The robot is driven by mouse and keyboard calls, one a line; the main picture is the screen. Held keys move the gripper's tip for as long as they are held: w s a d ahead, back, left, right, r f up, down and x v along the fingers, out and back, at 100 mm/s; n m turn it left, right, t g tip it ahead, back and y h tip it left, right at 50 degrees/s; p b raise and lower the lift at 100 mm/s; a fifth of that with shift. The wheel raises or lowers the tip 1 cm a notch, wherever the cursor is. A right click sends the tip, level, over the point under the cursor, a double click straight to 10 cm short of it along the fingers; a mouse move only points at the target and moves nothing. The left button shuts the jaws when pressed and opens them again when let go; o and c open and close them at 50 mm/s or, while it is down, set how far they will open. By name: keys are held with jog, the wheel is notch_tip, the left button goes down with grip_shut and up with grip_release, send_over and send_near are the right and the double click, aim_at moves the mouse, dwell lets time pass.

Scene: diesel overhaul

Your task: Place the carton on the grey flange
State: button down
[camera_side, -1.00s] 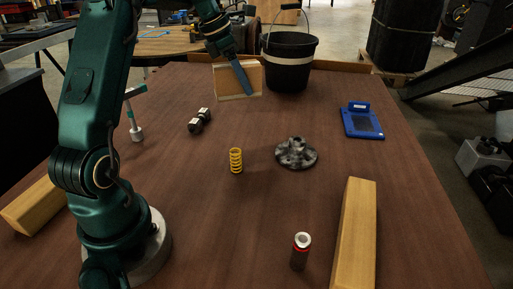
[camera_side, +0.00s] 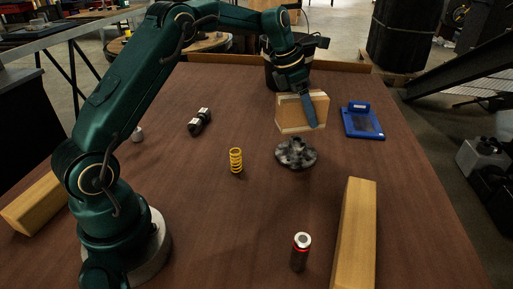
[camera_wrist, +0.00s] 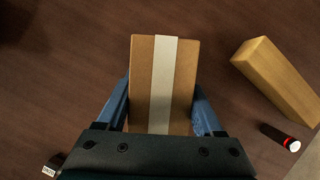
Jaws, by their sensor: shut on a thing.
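The carton (camera_side: 298,112) is a tan box with a pale tape strip. My gripper (camera_side: 313,122) is shut on it, and in the side view it hangs in the air just above the grey flange. In the wrist view the carton (camera_wrist: 146,85) sits between the two blue fingers of my gripper (camera_wrist: 163,105). The grey flange (camera_side: 296,156) is a round, lobed metal part lying on the table; the carton stands over it and appears apart from it. The flange is not seen in the wrist view, where the carton fills the middle.
A yellow spring (camera_side: 236,160) stands left of the flange. A blue device (camera_side: 362,121) lies to the right. A wooden block (camera_side: 356,232) and a red-and-black cylinder (camera_side: 300,252) are nearer.

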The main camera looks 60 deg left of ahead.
aim_at(304, 125)
jog(key=shift+f, duration=1.9)
jog(key=shift+f, duration=0.1)
jog(key=shift+c, duration=0.2)
grip_release()
